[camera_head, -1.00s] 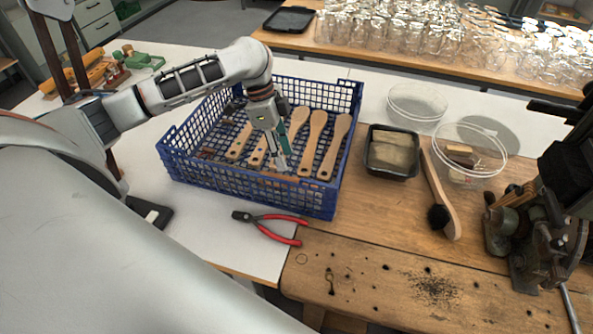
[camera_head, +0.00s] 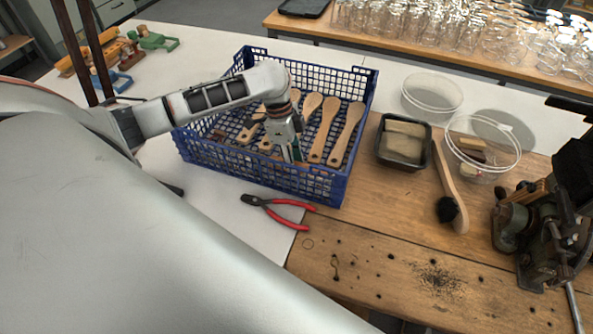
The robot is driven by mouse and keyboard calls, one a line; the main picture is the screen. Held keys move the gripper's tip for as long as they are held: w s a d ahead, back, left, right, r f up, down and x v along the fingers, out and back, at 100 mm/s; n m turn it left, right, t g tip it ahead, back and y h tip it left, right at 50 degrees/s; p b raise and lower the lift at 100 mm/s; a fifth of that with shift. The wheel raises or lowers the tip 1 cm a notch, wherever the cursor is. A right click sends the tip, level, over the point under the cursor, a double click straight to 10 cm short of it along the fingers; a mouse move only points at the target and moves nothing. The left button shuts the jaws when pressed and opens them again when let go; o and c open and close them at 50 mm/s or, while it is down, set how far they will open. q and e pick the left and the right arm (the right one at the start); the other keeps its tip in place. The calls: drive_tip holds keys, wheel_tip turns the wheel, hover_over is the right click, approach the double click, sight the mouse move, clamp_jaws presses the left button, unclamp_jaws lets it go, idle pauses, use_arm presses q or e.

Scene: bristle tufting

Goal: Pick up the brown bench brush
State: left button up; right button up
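My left gripper (camera_head: 291,155) points down inside the blue crate (camera_head: 259,182), near its front wall. Its fingertips are small and partly screened by the crate's mesh, so I cannot tell whether they are open or hold anything. Several pale wooden brushes, one of them a long-handled brush (camera_head: 346,134), lie in the crate to the right of and behind the gripper. A small dark brown piece (camera_head: 218,135) shows at the crate's left; I cannot tell whether it is the brown bench brush. No brown brush shows clearly at the gripper. My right gripper is not in view.
Red-handled pliers (camera_head: 280,207) lie in front of the crate. To its right are a black tray (camera_head: 403,163), a wooden brush with dark bristles (camera_head: 450,190), clear round dishes (camera_head: 432,108) and a dark metal machine (camera_head: 545,225). The front wooden bench is mostly clear.

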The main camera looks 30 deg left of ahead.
use_arm(q)
drive_tip(key=c, duration=1)
wheel_tip(320, 180, up, 20)
idle(0.3)
